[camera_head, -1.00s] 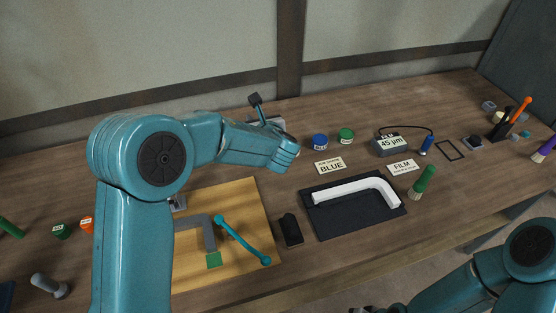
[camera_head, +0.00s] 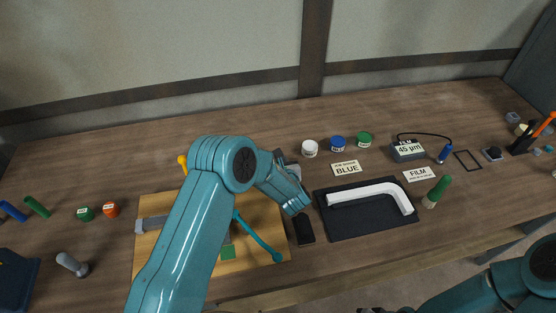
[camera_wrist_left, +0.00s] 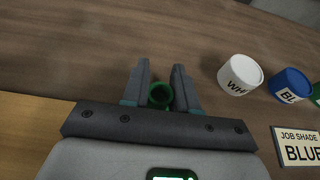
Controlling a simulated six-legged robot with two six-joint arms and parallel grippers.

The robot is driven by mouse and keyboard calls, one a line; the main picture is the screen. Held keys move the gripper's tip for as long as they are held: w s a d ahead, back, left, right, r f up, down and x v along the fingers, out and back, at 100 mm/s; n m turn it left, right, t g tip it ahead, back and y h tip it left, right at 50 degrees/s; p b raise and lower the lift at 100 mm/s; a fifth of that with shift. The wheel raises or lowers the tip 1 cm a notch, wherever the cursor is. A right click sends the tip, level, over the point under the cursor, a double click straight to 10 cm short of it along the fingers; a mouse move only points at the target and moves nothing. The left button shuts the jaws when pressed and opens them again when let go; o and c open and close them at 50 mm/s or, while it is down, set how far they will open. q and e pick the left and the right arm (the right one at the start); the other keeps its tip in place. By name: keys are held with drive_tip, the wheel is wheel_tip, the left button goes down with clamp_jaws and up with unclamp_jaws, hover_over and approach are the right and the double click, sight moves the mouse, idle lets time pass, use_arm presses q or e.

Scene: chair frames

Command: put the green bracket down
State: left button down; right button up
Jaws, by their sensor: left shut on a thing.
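In the left wrist view my left gripper (camera_wrist_left: 161,72) has its two fingers on either side of a green bracket (camera_wrist_left: 160,96). Only a round, ring-like green end of it shows, low between the fingers; the rest is hidden. The wooden bench lies beyond the fingertips. In the head view my left arm reaches over the wooden board, and its wrist hides most of the gripper and the held bracket. My right arm is at the lower right; only small dark parts, perhaps of its gripper, show at the bottom edge.
A wooden board (camera_head: 270,222) carries grey bars and a teal rod (camera_head: 257,236). A black tray (camera_head: 345,226) holds a white bent bar (camera_head: 370,192). White (camera_head: 310,149), blue (camera_head: 338,144) and green (camera_head: 364,139) pots stand behind. Open bench lies at the back left.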

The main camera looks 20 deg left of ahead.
use_arm(q)
drive_tip(key=shift+w+f, duration=0.1)
drive_tip(key=shift+f, duration=0.1)
drive_tip(key=c, duration=0.9)
unclamp_jaws()
drive_tip(key=shift+r, duration=0.1)
drive_tip(key=shift+o, duration=0.2)
